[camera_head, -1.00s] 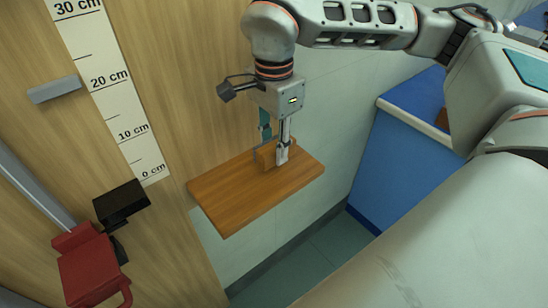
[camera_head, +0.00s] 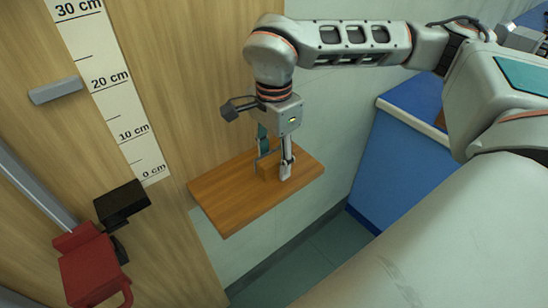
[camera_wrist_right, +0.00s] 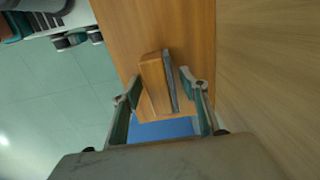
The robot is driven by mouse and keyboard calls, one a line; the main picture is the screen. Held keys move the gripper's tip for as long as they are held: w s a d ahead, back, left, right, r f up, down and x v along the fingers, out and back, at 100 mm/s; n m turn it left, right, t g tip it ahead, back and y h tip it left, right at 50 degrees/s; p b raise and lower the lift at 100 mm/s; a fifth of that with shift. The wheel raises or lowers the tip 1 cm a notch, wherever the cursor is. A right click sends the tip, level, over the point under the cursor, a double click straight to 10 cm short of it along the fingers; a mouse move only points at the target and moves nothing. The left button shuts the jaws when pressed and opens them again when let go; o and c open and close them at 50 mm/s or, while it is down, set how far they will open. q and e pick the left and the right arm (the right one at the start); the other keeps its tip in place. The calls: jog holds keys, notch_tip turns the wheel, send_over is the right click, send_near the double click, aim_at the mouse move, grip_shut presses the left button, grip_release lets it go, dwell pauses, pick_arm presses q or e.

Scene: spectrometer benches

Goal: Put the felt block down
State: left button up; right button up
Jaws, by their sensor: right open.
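The felt block (camera_wrist_right: 154,84) is a wooden block with a grey felt face. It rests on the wooden shelf board (camera_head: 225,205), which also shows in the right wrist view (camera_wrist_right: 190,25). My right gripper (camera_head: 272,170) points down at the board, its jaws open. In the right wrist view its two fingers stand on either side of the block, with a gap visible on the right, felt side. On the left side the finger is close to the block, and I cannot tell if it touches. In the head view the block is mostly hidden by the fingers. My left gripper is not in view.
A wooden panel with a centimetre scale (camera_head: 120,90) stands left of the board. A red object (camera_head: 90,270) and a black box (camera_head: 120,203) are at the lower left. A blue cabinet (camera_head: 395,165) is on the right. The board's front part is clear.

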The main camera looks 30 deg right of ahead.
aim_at(276, 157)
jog(key=r, duration=0.7)
jog(key=shift+s+r, duration=0.2)
jog(key=shift+r, duration=0.1)
jog(key=shift+d, duration=0.1)
